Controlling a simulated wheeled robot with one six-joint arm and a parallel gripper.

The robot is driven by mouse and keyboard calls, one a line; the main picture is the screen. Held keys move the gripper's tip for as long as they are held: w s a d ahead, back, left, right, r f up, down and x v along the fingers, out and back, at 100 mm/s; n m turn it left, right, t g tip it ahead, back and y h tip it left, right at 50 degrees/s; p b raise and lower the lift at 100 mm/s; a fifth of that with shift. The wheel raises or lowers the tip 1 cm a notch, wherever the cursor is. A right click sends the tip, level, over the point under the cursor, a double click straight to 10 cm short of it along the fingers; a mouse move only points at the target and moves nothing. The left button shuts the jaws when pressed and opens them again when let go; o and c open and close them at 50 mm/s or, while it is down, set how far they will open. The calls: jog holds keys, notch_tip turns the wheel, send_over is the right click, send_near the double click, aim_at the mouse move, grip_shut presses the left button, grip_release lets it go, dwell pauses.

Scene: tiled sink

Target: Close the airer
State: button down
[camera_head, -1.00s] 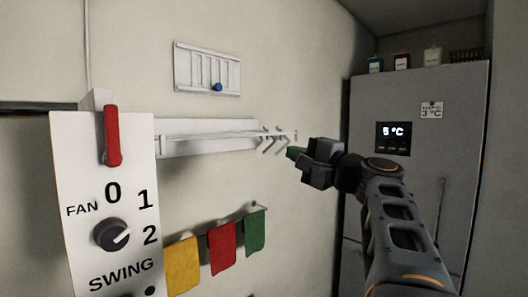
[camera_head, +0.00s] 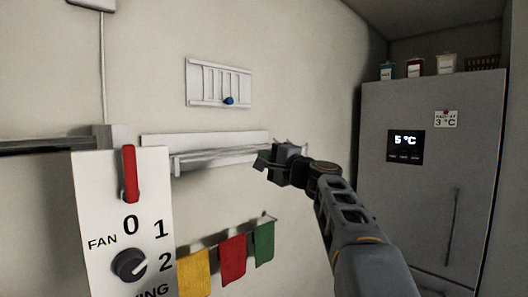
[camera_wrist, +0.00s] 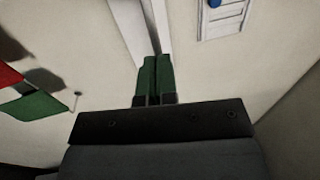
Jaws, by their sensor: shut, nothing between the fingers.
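The airer (camera_head: 205,160) is a white wall-mounted rack with a pale backboard (camera_head: 200,139) and thin rails. Its rails now lie close along the board, with a small bit of the frame showing at the right end. My gripper (camera_head: 262,160) is at the right part of the airer, in front of it; its body hides part of the right end. In the wrist view the green fingertips (camera_wrist: 151,78) are together and empty, against or just in front of the white airer (camera_wrist: 158,22). I cannot tell whether they touch it.
Yellow, red and green cloths (camera_head: 264,244) hang on a rail below the airer. A panel with a red lever (camera_head: 129,173) and a dial stands at the left. A small white wall frame with a blue knob (camera_head: 229,100) is above. A grey fridge (camera_head: 430,190) stands at the right.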

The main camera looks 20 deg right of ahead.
jog(key=shift+w+a, duration=0.1)
jog(key=shift+w, duration=0.15)
jog(key=shift+w, duration=0.1)
jog(key=x, duration=0.4)
jog(key=shift+w+a+f, duration=0.15)
jog(key=shift+w+f, duration=0.1)
jog(key=shift+f, duration=0.15)
